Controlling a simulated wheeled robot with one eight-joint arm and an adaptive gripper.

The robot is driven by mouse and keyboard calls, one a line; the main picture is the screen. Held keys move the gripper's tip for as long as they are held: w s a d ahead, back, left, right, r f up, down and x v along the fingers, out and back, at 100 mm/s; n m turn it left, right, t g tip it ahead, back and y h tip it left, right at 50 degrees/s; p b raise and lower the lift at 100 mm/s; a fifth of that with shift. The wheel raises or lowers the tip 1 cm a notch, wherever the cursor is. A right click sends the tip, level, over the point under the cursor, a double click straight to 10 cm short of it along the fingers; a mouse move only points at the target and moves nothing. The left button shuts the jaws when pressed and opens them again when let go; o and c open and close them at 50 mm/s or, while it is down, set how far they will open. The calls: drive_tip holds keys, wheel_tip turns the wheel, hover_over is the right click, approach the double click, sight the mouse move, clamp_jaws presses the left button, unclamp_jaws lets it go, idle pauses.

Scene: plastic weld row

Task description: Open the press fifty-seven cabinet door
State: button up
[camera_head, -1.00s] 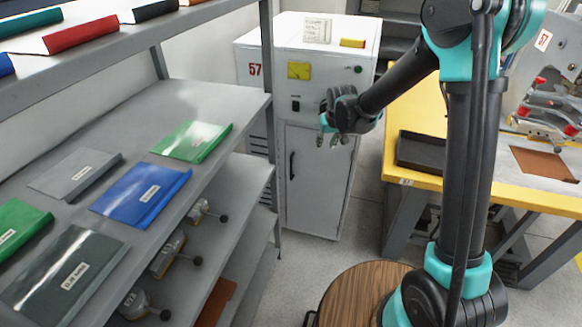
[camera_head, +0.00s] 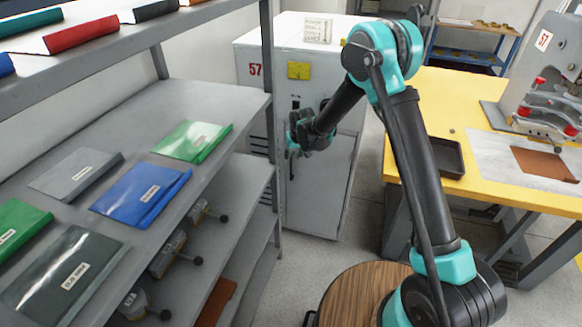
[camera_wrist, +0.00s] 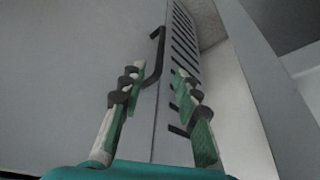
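The press fifty-seven cabinet (camera_head: 345,85) is a white box with a red 57 on its front. Its lower door (camera_head: 322,195) looks shut. A black bar handle (camera_wrist: 156,58) sits near the door's edge; in the head view my gripper covers most of it. My gripper (camera_head: 293,145) is at the handle's height, in front of the door. In the wrist view my gripper (camera_wrist: 157,80) is open, its two fingers apart to either side of the handle's line. The handle shows ahead between the fingertips; I cannot tell whether they touch it.
A grey shelf rack (camera_head: 230,103) with folders stands close on the left of the cabinet. A yellow-topped table (camera_head: 425,105) with a dark tray (camera_head: 446,158) and a press stands on the right. A round wooden stool (camera_head: 350,295) is in front. Floor before the cabinet is clear.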

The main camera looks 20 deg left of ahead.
hover_over(291, 178)
drive_tip(key=f, duration=0.9)
drive_tip(key=shift+w, duration=0.35)
drive_tip(key=shift+c, duration=0.6)
clamp_jaws()
